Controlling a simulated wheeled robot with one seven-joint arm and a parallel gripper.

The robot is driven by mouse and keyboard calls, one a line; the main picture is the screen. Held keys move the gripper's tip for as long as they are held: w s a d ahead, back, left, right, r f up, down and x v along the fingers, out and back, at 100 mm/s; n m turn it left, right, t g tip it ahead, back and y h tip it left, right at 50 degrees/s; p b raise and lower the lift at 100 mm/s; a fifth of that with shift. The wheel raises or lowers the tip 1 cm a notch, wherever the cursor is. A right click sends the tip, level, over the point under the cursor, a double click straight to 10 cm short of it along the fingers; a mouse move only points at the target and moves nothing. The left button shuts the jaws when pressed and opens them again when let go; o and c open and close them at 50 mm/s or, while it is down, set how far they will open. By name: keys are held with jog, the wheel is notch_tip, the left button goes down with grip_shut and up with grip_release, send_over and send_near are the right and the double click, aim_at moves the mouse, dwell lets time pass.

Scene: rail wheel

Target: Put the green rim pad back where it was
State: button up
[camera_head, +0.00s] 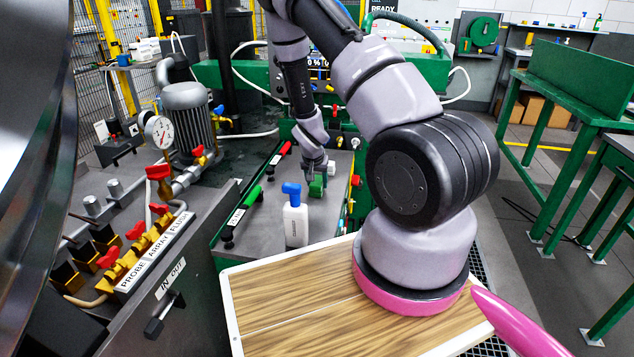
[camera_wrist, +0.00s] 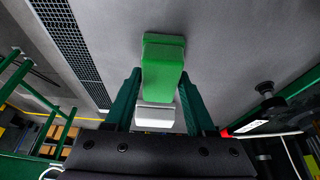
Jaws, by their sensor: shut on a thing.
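The green rim pad (camera_head: 316,187) is a small green block over the grey bench top in the head view. My gripper (camera_head: 315,177) points down and is shut on it. In the wrist view the green pad (camera_wrist: 162,68) sits between the dark green fingers of my gripper (camera_wrist: 160,88), with its end reaching past them. I cannot tell whether the pad touches the bench top. A white block (camera_head: 331,167) is just behind and right of the pad; a white block also shows between the fingers in the wrist view (camera_wrist: 154,117).
A white bottle with a blue cap (camera_head: 295,220) stands on the bench top in front of the pad. Valves and a gauge (camera_head: 158,132) are farther left. Some bench top around the pad is bare.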

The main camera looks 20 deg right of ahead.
jog(key=shift+f, duration=0.1)
jog(key=o, duration=1.2)
jog(key=s+a+r+y, duration=0.15)
jog(key=s+r, duration=0.25)
jog(key=r, duration=0.8)
jog(key=s+a+r+t+y, duration=0.1)
jog(key=s+a+r, duration=0.2)
jog(key=r, duration=0.9)
jog(key=s+a+r+y, duration=0.15)
jog(key=s+r, duration=0.25)
jog(key=r, duration=0.7)
jog(key=s+a+r+n, duration=0.1)
jog(key=s+r, duration=0.3)
jog(key=s, duration=0.1)
jog(key=s+a+r+n+t, duration=0.1)
jog(key=s+r, duration=0.4)
jog(key=s, duration=0.1)
jog(key=s+a+r+t, duration=0.1)
jog(key=s+r, duration=0.3)
jog(key=s, duration=0.1)
jog(key=shift+s+a+r+n+y, duration=0.15)
jog(key=shift+s+r+n+y, duration=0.15)
jog(key=shift+n, duration=0.1)
